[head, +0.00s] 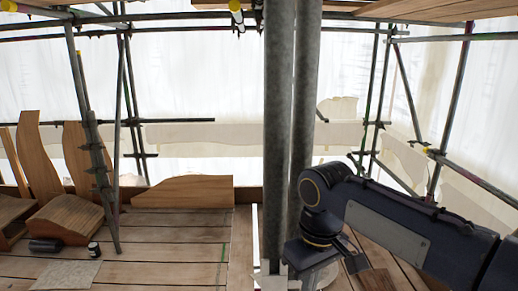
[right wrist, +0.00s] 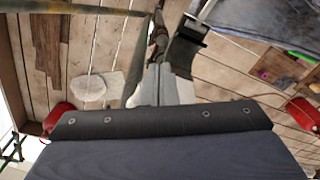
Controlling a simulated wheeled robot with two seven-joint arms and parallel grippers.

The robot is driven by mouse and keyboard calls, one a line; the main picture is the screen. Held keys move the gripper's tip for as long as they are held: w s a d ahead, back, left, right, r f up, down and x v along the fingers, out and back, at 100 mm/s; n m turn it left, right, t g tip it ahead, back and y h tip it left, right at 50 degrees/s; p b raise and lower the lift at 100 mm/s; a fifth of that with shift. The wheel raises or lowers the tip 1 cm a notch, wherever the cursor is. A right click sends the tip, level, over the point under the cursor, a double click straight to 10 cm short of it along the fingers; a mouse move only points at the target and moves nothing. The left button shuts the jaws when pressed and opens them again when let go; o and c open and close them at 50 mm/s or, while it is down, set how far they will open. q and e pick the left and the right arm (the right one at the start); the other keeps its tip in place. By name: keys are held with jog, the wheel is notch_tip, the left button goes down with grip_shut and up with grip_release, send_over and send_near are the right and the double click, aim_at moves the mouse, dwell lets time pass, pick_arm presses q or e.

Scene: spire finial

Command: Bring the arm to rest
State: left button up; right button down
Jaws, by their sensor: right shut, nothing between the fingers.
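My right arm (head: 385,215) comes in from the right in the head view, bent at a dark joint with a yellow ring. It stands close in front of two upright grey tubes at the centre. Its wrist end points down near the bottom edge, and its fingertips cannot be made out there. In the right wrist view the right gripper (right wrist: 163,82) shows beyond a dark housing, shut with nothing held, over the plank floor. My left gripper is not in view.
The grey tubes (head: 278,140) rise through the middle. Scaffold poles (head: 95,150) stand at left and right. Curved wooden pieces (head: 40,160) lean at the left, and a wooden board (head: 182,191) stands on the deck. The plank deck (head: 165,250) in front of it is largely clear.

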jog(key=s+d+f+m+t+y+b, duration=0.1)
jog(key=s+d+f+m+t+b, duration=0.1)
jog(key=s+d+f+m, duration=0.2)
jog(key=s+d+f+m+t+y+b, duration=0.2)
jog(key=s+d+f+m+t, duration=0.1)
jog(key=s+d+f, duration=0.4)
jog(key=s+f, duration=0.3)
jog(key=s, duration=0.3)
jog(key=shift+s+f+m+b, duration=0.15)
jog(key=shift+f+m+b, duration=0.15)
jog(key=shift+m, duration=0.1)
dwell(1.8)
